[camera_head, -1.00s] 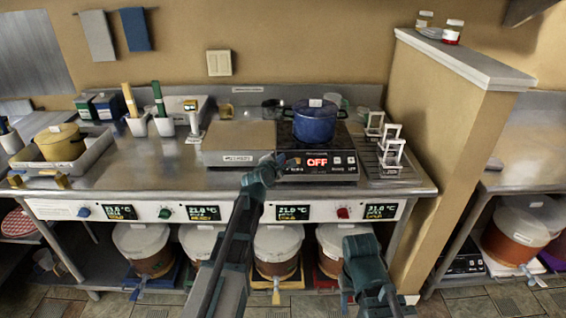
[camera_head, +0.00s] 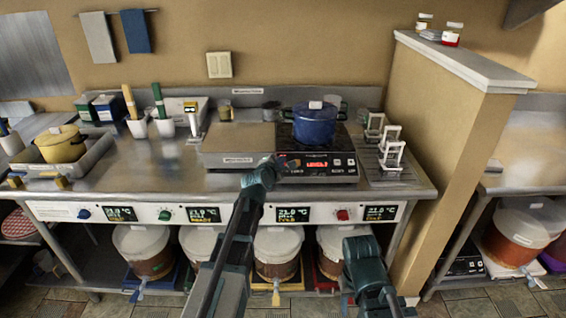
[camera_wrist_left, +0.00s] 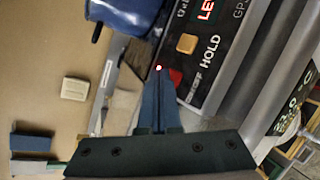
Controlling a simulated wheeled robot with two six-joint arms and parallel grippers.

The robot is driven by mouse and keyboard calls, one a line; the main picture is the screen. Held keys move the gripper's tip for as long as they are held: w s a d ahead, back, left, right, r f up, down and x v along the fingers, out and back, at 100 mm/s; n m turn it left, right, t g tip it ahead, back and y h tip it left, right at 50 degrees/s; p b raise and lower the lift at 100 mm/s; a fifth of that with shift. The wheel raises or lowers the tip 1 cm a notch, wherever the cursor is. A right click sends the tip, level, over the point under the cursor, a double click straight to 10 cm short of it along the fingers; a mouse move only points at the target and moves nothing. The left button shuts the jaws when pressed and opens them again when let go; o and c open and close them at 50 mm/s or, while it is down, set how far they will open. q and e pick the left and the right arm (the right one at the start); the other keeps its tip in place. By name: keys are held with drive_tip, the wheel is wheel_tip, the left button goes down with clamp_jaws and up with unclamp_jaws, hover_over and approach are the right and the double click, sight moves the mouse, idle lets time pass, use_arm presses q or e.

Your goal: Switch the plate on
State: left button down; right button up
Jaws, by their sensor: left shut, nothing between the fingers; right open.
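The black hot plate (camera_head: 340,166) stands on the steel counter, and its red display (camera_head: 316,169) shows a word that looks like "LEVEL". In the left wrist view the display (camera_wrist_left: 206,10) reads "LE" before the frame cuts it off. A blue lidded pot (camera_head: 314,124) sits on the plate. My left gripper (camera_head: 277,161) is shut and empty, its tips at the left end of the plate's front panel. In the left wrist view its tips (camera_wrist_left: 160,72) are beside a small red light; I cannot tell if they touch the panel. My right gripper (camera_head: 378,298) is low in front of the counter; its fingers are hard to make out.
A flat steel scale (camera_head: 238,141) lies left of the plate. A rack with small white-framed holders (camera_head: 390,152) stands to its right. A yellow pot (camera_head: 60,143) sits in a tray at the far left. Lidded buckets (camera_head: 277,250) stand below the counter.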

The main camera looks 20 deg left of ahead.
use_arm(q)
drive_tip(key=shift+s+r, duration=0.2)
drive_tip(key=shift+r, duration=0.2)
drive_tip(key=s+r+p, duration=0.1)
drive_tip(key=p, duration=0.1)
drive_tip(key=s+r+p, duration=0.1)
drive_tip(key=r, duration=0.1)
drive_tip(key=d+r+p, duration=0.1)
drive_tip(key=r+p, duration=0.1)
drive_tip(key=shift+s+r+p, duration=0.1)
drive_tip(key=shift+s+p, duration=0.2)
drive_tip(key=shift+s, duration=0.1)
idle(0.4)
